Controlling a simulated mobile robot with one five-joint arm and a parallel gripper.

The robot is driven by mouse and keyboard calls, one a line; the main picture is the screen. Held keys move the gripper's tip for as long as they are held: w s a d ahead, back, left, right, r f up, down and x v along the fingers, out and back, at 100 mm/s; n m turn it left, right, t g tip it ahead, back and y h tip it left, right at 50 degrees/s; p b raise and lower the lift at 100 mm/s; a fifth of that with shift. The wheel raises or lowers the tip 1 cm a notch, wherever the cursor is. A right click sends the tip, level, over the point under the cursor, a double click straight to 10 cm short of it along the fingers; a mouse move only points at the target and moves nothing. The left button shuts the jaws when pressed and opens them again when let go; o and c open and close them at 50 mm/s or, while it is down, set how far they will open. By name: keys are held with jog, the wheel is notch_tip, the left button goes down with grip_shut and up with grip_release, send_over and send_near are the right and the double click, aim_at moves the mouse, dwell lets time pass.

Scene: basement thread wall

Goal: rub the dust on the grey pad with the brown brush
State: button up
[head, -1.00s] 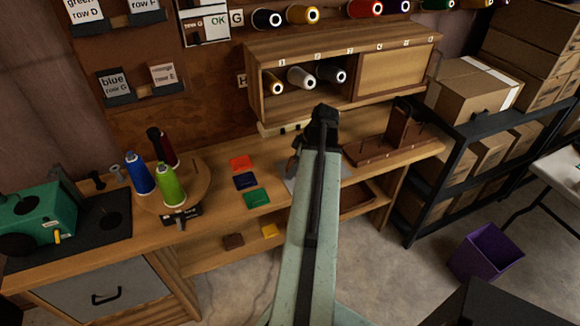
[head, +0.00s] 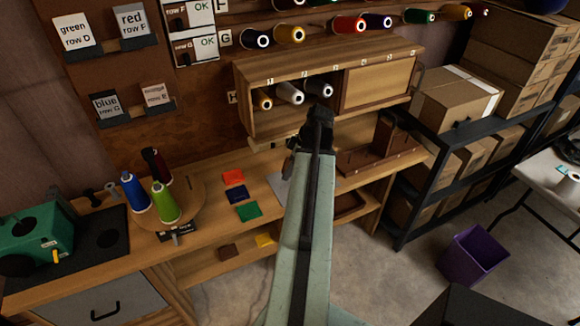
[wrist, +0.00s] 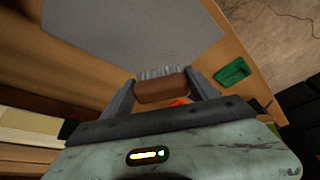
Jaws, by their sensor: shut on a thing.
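My gripper (wrist: 161,87) is shut on the brown brush (wrist: 162,91), held crosswise between its two fingers in the wrist view. The brush's grey bristles point away from the gripper toward the grey pad (wrist: 125,32). The bristles overlap the pad's near edge in this view; whether they touch it I cannot tell. The pad looks plain grey, and I cannot make out dust on it. In the head view the pad (head: 283,190) lies on the wooden bench, partly hidden by my arm, which also hides most of the gripper.
Thread cones stand on a round board (head: 190,192). A wooden cabinet (head: 285,77) rises behind, and a brown wooden stand (head: 372,158) is to the right.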

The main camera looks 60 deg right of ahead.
aim_at(287, 163)
jog(key=shift+r, duration=0.6)
jog(key=shift+r, duration=0.1)
notch_tip(287, 163, up, 3)
jog(key=p, duration=0.3)
jog(key=shift+p, duration=0.3)
